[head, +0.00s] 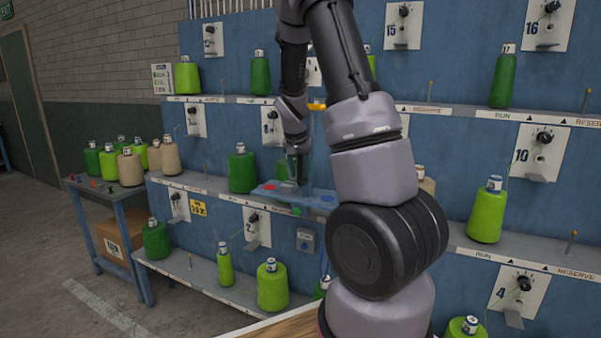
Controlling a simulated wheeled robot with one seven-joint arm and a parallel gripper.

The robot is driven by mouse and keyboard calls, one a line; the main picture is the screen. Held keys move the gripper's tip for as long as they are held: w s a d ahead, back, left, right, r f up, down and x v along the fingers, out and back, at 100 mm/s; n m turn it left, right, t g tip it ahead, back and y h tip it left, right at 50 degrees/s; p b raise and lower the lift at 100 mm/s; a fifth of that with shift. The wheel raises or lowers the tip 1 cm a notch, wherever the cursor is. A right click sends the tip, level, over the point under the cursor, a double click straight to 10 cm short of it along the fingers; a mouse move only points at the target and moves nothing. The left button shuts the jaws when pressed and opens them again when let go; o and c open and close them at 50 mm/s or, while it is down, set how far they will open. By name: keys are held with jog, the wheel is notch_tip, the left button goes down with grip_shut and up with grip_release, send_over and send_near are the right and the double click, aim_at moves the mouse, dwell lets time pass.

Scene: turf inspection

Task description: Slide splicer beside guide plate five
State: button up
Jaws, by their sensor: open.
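No plate clearly reads five. White guide plates at the left of the middle row (195,120) and beside it (271,126) have numbers too small to read. My arm hides part of the creel, perhaps other plates too.
Green cones such as this one (487,212) stand on the blue creel's shelves, with thin upright pins (571,243) between. A side table (83,184) with several cones and a cardboard box (118,239) stands at the left. Open concrete floor (50,275) lies at the lower left.

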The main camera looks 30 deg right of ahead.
jog(key=shift+f, duration=0.15)
grip_shut()
dwell(1.4)
